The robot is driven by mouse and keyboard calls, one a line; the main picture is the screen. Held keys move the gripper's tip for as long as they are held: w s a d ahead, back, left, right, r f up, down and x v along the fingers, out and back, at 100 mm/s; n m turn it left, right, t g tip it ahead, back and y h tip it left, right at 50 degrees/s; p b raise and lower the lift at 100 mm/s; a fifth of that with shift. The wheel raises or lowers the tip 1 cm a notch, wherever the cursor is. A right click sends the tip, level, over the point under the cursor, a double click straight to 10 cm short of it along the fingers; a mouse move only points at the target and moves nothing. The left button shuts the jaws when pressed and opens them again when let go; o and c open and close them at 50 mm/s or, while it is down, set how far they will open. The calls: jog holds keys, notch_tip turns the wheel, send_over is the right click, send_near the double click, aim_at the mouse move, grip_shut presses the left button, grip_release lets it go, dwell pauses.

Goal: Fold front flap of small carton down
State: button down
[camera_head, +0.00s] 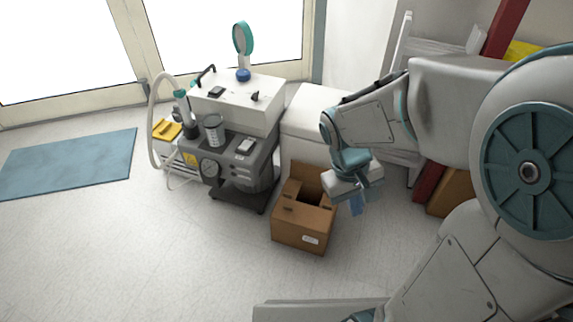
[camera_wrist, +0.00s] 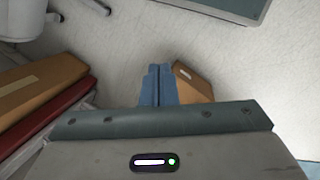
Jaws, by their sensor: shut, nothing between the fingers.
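The small carton (camera_head: 296,236) stands on the floor in the middle of the head view, with a white label on its near side. Its top is partly open, with a dark gap towards the back. A back flap (camera_head: 305,178) stands up. The front flap (camera_head: 303,214) appears to lie roughly level over the near part of the top; its exact angle is unclear. My gripper (camera_head: 357,208) is to the right of the carton, pointing down, with blue fingers shut and empty. In the wrist view, part of the carton (camera_wrist: 192,84) shows just right of the fingertips (camera_wrist: 158,70).
A grey compressor cart (camera_head: 240,165) with a hose and jars stands behind and left of the carton. A white cabinet (camera_head: 304,125) is behind it. The floor in front and left is clear.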

jog(key=w+a+f+n+t+h+p, duration=0.1)
jog(key=w+a+f+n+t+h, duration=0.1)
jog(key=w+a+f+n+h, duration=0.25)
jog(key=w+a+f+n+t+h, duration=0.2)
jog(key=w+f+n, duration=0.1)
jog(key=f+n, duration=0.3)
jog(key=w+a+f+n+t+h+p, duration=0.1)
jog(key=w+a+f+n+t+h, duration=0.2)
jog(key=f, duration=0.4)
jog(key=n+t+y, duration=0.7)
jog(key=n+t, duration=0.2)
jog(key=n, duration=0.6)
send_near(287, 208)
jog(key=b+x, duration=0.3)
jog(key=x, duration=0.2)
jog(key=shift+w+d+f, duration=0.1)
jog(key=shift+d+f, duration=0.1)
jog(key=shift+f, duration=0.05)
jog(key=shift+w+d+r, duration=0.15)
jog(key=shift+w+r, duration=0.05)
jog(key=shift+w, duration=0.3)
